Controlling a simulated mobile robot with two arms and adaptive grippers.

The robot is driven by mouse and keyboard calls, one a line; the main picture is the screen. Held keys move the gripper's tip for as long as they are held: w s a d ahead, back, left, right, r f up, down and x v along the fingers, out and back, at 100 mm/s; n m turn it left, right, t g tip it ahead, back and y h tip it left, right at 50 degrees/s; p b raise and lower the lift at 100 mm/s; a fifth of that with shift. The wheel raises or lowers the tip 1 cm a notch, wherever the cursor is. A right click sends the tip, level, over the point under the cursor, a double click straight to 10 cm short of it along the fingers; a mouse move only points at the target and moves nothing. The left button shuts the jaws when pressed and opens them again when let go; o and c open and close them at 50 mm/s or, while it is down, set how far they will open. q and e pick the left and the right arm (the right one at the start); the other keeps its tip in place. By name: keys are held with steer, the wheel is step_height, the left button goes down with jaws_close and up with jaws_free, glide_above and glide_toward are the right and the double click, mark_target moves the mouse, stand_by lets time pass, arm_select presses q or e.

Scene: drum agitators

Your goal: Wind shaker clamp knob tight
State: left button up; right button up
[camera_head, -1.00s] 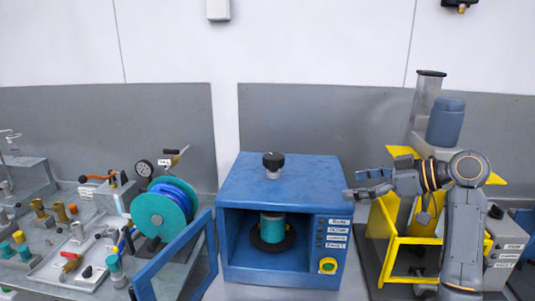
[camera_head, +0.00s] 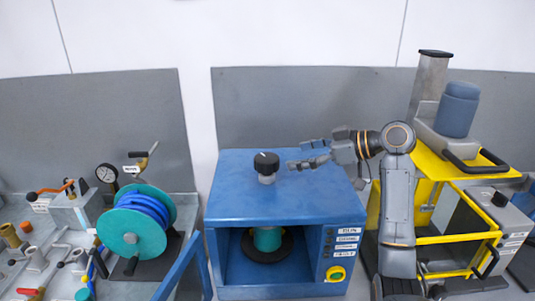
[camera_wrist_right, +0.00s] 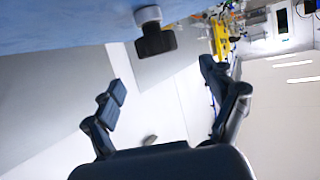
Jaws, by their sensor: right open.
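The black clamp knob (camera_head: 266,161) stands on a short pale stem on top of the blue shaker box (camera_head: 300,205). In the right wrist view the knob (camera_wrist_right: 156,40) shows beyond the fingers, between them and toward the top of the picture. My right gripper (camera_head: 302,156) is open and empty, just right of the knob and apart from it. Its fingers also show in the right wrist view (camera_wrist_right: 165,92), spread wide. Inside the box a teal can (camera_head: 267,240) stands on a dark round plate. My left gripper is not in view.
The shaker's blue-framed door (camera_head: 183,272) stands open at the front left. A hose reel (camera_head: 137,222) is on the left bench among fittings and valves. A yellow-framed machine (camera_head: 440,235) stands close on the right, behind my arm. The shaker's top around the knob is clear.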

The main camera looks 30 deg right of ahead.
mark_target(275, 160)
steer(key=x, duration=0.2)
steer(key=p+x, duration=0.1)
steer(key=x, duration=0.1)
steer(key=shift+w+a+p, duration=0.2)
steer(key=shift+w+p, duration=0.1)
steer(key=shift+w, duration=0.15)
steer(key=p+x, duration=0.2)
steer(key=x, duration=0.2)
steer(key=shift+w+f, duration=0.25)
steer(key=shift+w, duration=0.05)
steer(key=shift+w+a+f, duration=0.15)
steer(key=shift+w, duration=0.05)
steer(key=shift+f, duration=0.1)
steer(key=c, duration=1.2)
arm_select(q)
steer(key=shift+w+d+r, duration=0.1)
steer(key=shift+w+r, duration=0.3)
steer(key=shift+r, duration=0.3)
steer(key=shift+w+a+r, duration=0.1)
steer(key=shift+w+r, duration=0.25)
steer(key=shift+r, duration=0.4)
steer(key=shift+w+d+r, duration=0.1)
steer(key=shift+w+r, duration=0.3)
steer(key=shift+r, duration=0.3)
arm_select(e)
steer(key=shift+o, duration=0.2)
steer(key=shift+m+h, duration=0.3)
steer(key=shift+h, duration=0.1)
